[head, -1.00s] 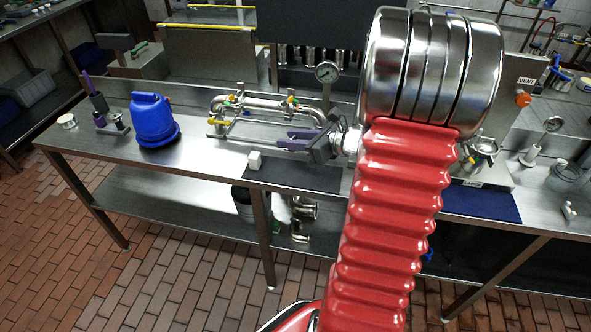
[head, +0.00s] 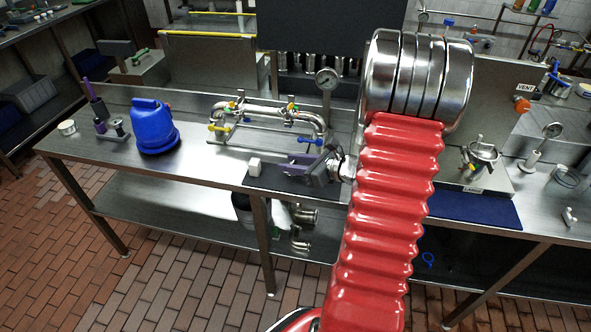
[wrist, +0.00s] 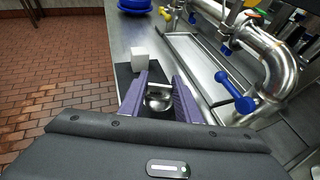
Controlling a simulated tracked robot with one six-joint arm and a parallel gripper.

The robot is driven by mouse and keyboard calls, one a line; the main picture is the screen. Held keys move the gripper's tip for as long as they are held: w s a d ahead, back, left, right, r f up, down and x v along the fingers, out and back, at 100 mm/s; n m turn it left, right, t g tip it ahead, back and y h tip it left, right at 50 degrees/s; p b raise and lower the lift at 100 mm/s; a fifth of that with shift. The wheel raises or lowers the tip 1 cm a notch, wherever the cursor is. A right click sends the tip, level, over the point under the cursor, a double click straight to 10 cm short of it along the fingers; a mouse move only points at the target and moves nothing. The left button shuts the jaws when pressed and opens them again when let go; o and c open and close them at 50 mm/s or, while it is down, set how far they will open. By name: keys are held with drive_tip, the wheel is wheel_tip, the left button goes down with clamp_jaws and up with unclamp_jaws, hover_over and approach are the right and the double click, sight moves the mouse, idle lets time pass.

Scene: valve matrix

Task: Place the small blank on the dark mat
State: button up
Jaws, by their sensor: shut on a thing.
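My gripper (head: 296,161), with purple fingers, is low over the right part of the dark mat (head: 274,181) on the steel bench. In the wrist view the fingers (wrist: 160,84) are shut on a small round shiny metal piece, the small blank (wrist: 158,102). The blank is hidden by the gripper in the head view. I cannot tell whether it touches the mat. The dark mat also shows in the wrist view (wrist: 124,76), partly covered by the fingers.
A white cube (head: 255,166) stands at the mat's left end, left of my fingers. A pipe assembly (head: 262,108) with coloured handles stands behind. Its blue handle (wrist: 236,94) is to the right in the wrist view. A blue jug (head: 152,124) stands farther left.

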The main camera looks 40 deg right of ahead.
drive_tip(key=shift+f, duration=1.65)
drive_tip(key=o, duration=1.1)
drive_tip(key=shift+f, duration=0.1)
drive_tip(key=v, duration=1.2)
